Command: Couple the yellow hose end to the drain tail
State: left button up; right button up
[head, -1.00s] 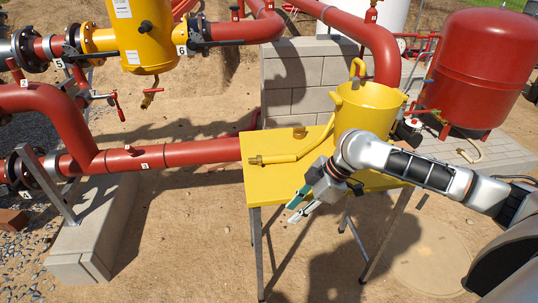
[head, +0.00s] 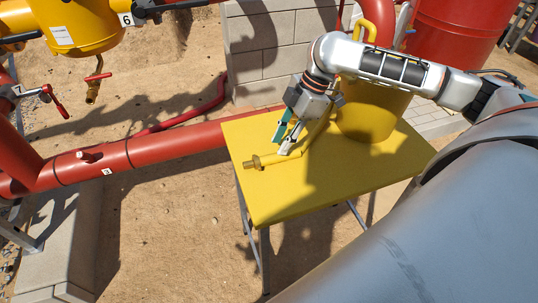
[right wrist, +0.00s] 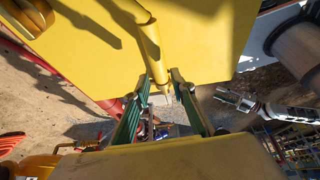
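The yellow hose end (head: 276,156), with a brass coupling (head: 251,162) at its tip, lies on the yellow table. The drain tail (head: 92,94) is a short brass spout below a red-handled valve under the yellow vessel, at upper left in the head view. My right gripper (head: 284,142) is low over the hose behind its coupling. In the right wrist view its green-sided fingers (right wrist: 161,95) are apart, with the hose (right wrist: 150,45) running towards the space between them. I see no firm grip. A small silver arm end (right wrist: 235,98) there looks like my left gripper; its fingers are unclear.
A yellow bucket (head: 372,112) stands on the yellow table (head: 330,190), behind my right gripper. A red pipe (head: 150,150) runs from the table's left side. A block wall (head: 290,45) stands behind.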

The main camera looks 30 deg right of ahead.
aim_at(272, 155)
jog(key=b+x, duration=0.1)
jog(key=x, duration=0.5)
jog(key=shift+w+f+b, duration=0.1)
jog(key=shift+w+b, duration=0.05)
jog(key=shift+b, duration=0.15)
grip_shut()
